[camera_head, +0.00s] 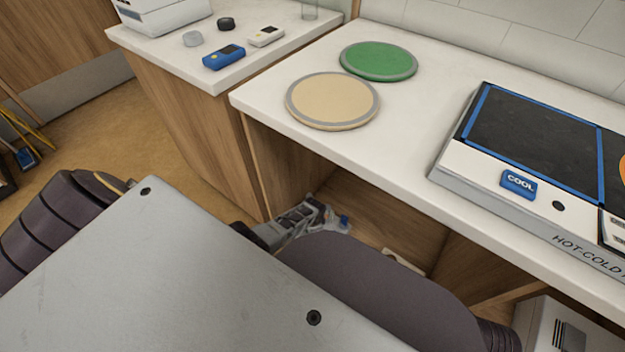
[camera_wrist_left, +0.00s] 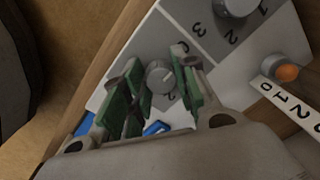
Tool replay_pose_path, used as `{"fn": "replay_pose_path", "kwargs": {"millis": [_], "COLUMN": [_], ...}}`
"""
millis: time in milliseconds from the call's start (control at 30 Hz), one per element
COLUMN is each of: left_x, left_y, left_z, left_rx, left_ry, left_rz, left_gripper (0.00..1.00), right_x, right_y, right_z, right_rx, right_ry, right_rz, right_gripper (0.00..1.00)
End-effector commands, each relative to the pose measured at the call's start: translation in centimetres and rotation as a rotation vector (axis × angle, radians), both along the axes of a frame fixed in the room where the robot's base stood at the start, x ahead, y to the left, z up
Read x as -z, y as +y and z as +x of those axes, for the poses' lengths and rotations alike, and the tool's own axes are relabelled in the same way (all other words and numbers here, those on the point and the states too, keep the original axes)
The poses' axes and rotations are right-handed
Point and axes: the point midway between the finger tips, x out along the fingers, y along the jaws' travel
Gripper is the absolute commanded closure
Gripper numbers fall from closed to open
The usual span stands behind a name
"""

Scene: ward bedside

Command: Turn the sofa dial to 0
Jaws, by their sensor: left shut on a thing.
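A small grey dial (camera_wrist_left: 160,78) with a pale pointer mark sits on a grey-and-white panel (camera_wrist_left: 185,28) in the left wrist view. My left gripper (camera_wrist_left: 158,72) has its green-padded fingers on either side of this dial and is shut on it. Digits around it are partly hidden by the fingers, so I cannot read its setting. No label naming it as the sofa dial is readable. In the head view my left gripper (camera_head: 325,218) reaches low under the counter, and the dial cannot be made out there. My right gripper is not in view.
Another grey dial (camera_wrist_left: 237,6) with digits and an orange-tipped knob (camera_wrist_left: 287,73) by a numbered strip (camera_wrist_left: 285,105) are close by. Above is a white counter (camera_head: 290,150) with a tan disc (camera_head: 332,100), a green disc (camera_head: 378,61) and a hot-cold unit (camera_head: 470,165).

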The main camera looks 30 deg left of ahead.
Motion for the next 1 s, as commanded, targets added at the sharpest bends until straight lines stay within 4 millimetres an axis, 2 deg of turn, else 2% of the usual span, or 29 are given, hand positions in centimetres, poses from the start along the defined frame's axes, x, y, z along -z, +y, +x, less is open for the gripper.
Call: {"fn": "replay_pose_path", "kwargs": {"millis": [167, 200, 333, 1000], "left_x": [0.07, 0.07, 0.05, -0.52], "left_y": [0.09, 0.10, 0.08, 0.02], "left_z": [-0.12, -0.11, -0.08, -0.06], "left_rx": [-0.001, -0.001, 0.000, 0.000], "left_ry": [0.002, 0.002, 0.001, 0.001], "left_rz": [0.001, 0.001, 0.001, 0.001], "left_gripper": [0.95, 0.66, 0.49, 0.49], "right_x": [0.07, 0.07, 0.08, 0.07], "right_y": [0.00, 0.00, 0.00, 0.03], "right_z": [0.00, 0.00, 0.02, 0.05], "right_rx": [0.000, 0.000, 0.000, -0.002], "right_ry": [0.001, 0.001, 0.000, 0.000], "right_rz": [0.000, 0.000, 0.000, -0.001], "right_gripper": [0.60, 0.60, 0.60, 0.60]}}
